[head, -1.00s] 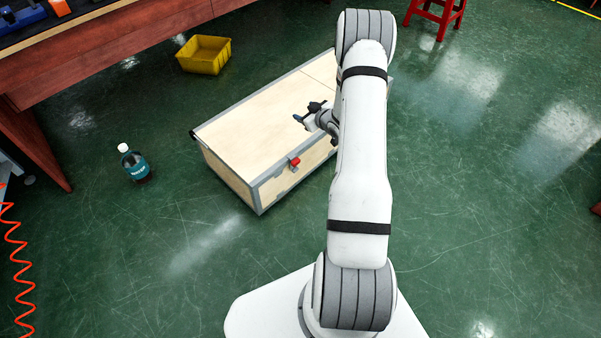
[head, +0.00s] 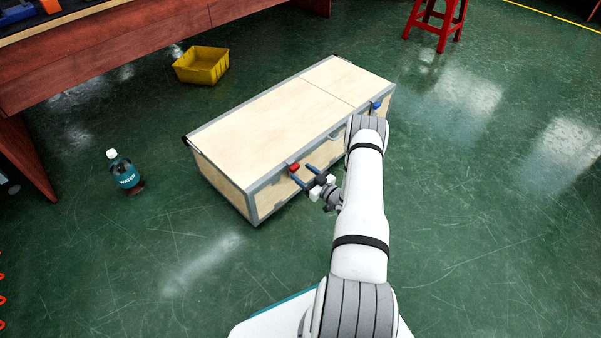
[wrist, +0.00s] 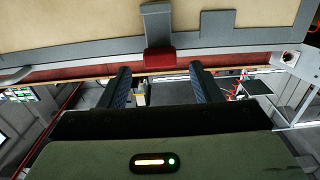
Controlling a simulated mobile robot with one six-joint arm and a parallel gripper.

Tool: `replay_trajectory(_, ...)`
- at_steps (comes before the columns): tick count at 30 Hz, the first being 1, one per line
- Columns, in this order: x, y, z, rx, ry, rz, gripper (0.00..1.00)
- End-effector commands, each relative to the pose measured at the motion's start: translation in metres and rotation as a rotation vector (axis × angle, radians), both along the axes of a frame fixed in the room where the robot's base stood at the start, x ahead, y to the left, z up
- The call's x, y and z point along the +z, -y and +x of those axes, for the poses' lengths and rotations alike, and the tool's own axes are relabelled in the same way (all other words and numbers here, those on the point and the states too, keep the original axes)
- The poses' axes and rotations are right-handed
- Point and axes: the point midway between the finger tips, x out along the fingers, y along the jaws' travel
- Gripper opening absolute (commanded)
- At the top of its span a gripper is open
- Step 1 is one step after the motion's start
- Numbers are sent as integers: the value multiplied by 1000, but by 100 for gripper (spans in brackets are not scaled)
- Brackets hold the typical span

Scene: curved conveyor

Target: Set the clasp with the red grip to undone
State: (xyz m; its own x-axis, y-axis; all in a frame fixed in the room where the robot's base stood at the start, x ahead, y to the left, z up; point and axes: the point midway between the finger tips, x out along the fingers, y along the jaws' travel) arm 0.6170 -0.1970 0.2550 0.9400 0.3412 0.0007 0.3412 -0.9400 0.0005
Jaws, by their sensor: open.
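A pale wooden chest (head: 265,112) with grey metal edging sits on the floor with its lid down. The clasp with the red grip (head: 294,167) is on its near long side, at the lid seam towards the left end. In the wrist view the red grip (wrist: 160,62) shows beyond and between the fingers, next to a grey metal strip. I cannot tell whether this clasp is fastened. My gripper (head: 305,174) is open and empty, just in front of the red grip, fingers pointing towards the chest. I see no clear contact.
Another clasp with a blue grip (head: 376,105) is at the chest's right end, and a grey handle (head: 334,135) lies between. A yellow bin (head: 202,66), a bottle (head: 124,173) and a red stool (head: 436,18) stand on the floor. Floor in front is clear.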

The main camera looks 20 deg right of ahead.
Motion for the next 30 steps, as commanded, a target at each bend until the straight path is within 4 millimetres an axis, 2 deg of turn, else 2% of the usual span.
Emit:
replay_trajectory(6, -1, -9, 23, 2, 0, -1, 58)
replay_trajectory(16, 1, -10, 27, 0, -1, 1, 58)
replay_trajectory(30, 0, -10, 27, 0, -1, 0, 20)
